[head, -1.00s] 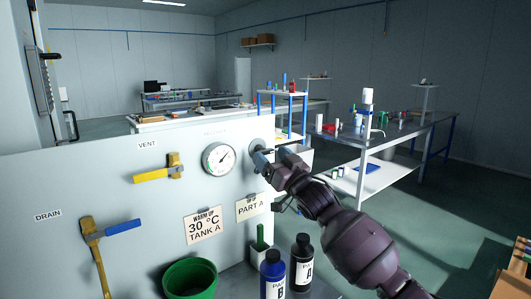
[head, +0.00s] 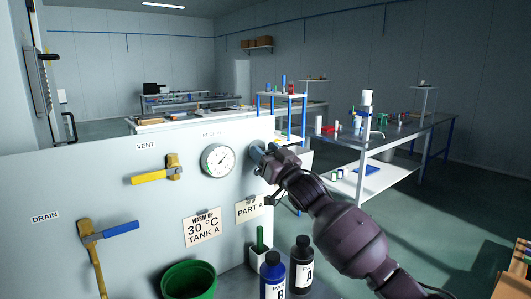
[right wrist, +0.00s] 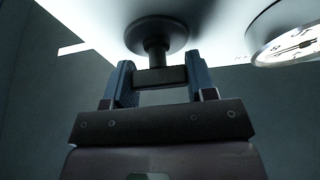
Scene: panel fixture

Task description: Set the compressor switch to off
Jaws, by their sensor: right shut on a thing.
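The compressor switch (head: 256,148) is on the white panel just right of the pressure gauge, mostly hidden by my right gripper (head: 265,153). In the right wrist view it is a round dark base with a short stem and a crossbar handle (right wrist: 160,76). The right gripper's blue-grey fingers (right wrist: 161,82) stand on both ends of the crossbar and are shut on it. The switch's marking cannot be read. My left gripper is not in view.
A round gauge (head: 218,160) sits close left of the switch. Cards (head: 202,228), a green bucket (head: 189,280) and bottles (head: 273,275) are below. Tables stand behind.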

